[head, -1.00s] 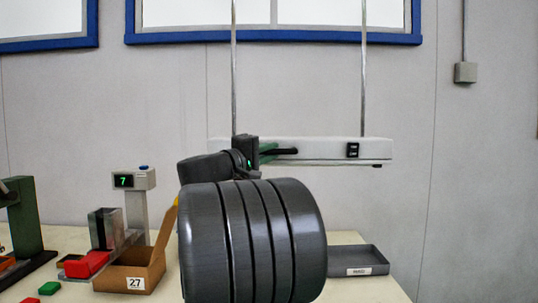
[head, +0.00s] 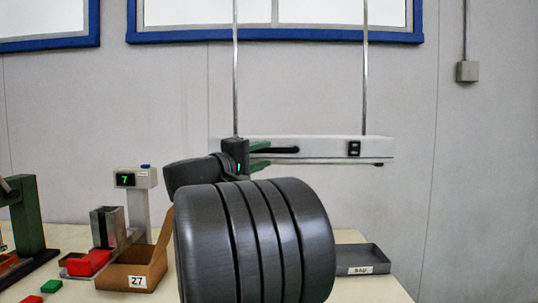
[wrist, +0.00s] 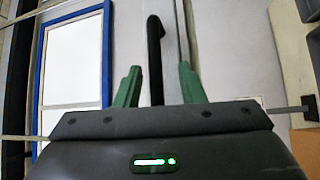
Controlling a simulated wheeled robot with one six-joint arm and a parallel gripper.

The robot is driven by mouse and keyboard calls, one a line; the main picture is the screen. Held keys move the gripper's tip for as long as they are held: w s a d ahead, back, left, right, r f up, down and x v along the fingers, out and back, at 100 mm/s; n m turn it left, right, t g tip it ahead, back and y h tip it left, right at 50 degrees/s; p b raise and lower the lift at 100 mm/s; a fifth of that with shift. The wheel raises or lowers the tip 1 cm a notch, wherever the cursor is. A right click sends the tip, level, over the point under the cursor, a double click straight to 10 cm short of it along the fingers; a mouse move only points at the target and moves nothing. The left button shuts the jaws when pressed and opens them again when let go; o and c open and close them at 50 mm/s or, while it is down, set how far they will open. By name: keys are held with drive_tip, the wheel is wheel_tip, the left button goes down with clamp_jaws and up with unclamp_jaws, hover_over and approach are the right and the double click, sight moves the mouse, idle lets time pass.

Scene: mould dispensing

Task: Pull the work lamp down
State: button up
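The work lamp (head: 322,147) is a long pale bar hanging from two thin metal rods in front of the wall. It has a black switch panel (head: 354,148) near its right end and a black handle (head: 284,150) on its left part. My gripper (head: 262,154) has green fingers and is at the lamp's left part, beside the handle. In the wrist view my gripper (wrist: 160,82) is open, with the black handle (wrist: 154,50) showing between the two fingers and a gap on each side. My arm hides part of the bench below the lamp.
On the bench stand an open cardboard box (head: 155,252) marked 27, a scale display (head: 136,180) reading 7, a red scoop-like part (head: 88,263) and a green block (head: 51,286). A dark tray (head: 365,257) lies right of my arm.

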sight(269, 152)
drive_tip(key=v, duration=1)
drive_tip(key=shift+s, duration=0.2)
drive_tip(key=shift+f, duration=0.15)
drive_tip(key=x, duration=1.3)
drive_tip(key=shift+w+r, duration=0.2)
drive_tip(key=shift+w, duration=0.1)
drive_tip(key=shift+d+r, duration=0.1)
